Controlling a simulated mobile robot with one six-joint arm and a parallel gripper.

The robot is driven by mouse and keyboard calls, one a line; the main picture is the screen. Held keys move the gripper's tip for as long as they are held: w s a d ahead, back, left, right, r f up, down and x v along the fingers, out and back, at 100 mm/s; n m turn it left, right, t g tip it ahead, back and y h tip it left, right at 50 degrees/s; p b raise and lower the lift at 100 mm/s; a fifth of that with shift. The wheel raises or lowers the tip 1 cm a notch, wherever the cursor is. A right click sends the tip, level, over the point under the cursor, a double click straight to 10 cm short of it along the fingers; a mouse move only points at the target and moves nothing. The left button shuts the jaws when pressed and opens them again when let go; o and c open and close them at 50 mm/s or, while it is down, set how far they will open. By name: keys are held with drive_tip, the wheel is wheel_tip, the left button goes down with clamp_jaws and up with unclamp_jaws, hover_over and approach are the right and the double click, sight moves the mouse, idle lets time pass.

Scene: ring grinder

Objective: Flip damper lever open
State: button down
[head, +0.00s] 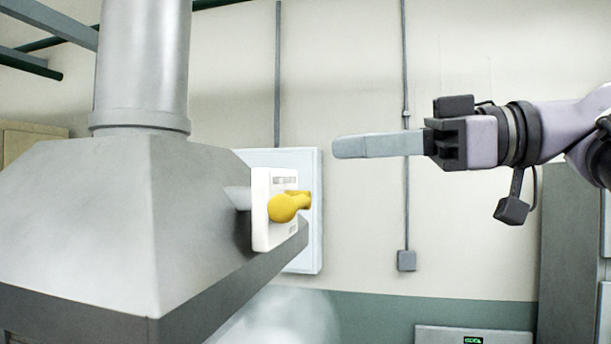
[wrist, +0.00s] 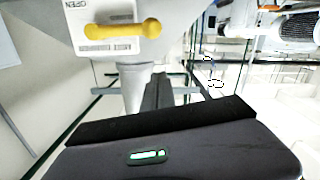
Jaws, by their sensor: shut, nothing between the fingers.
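The yellow damper lever (head: 288,206) sits on a white plate (head: 261,222) on the side of a grey metal hood (head: 110,215). In the wrist view the lever (wrist: 123,29) lies roughly level across the plate (wrist: 95,12), and the word OPEN shows above its left end. My gripper (head: 340,147) is shut and empty, its grey fingers pointing left. In the head view it is above and to the right of the lever, apart from it. In the wrist view my fingers (wrist: 156,88) show below the lever, and the tips are hard to make out.
A round metal duct (head: 143,65) rises from the hood. A pale wall box (head: 312,235) is behind the plate. Grey cabinets (head: 573,255) stand at the right. Conduits run down the wall. The space between my gripper and the lever looks clear in the head view.

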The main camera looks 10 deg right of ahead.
drive_tip(key=p, duration=0.1)
hover_over(290, 204)
drive_tip(key=s+d, duration=0.2)
drive_tip(key=f, duration=0.1)
drive_tip(key=w+f, duration=0.1)
drive_tip(key=f, duration=0.2)
drive_tip(key=shift+w+a, duration=0.1)
drive_tip(key=shift+w, duration=0.25)
drive_tip(key=shift+f, duration=0.15)
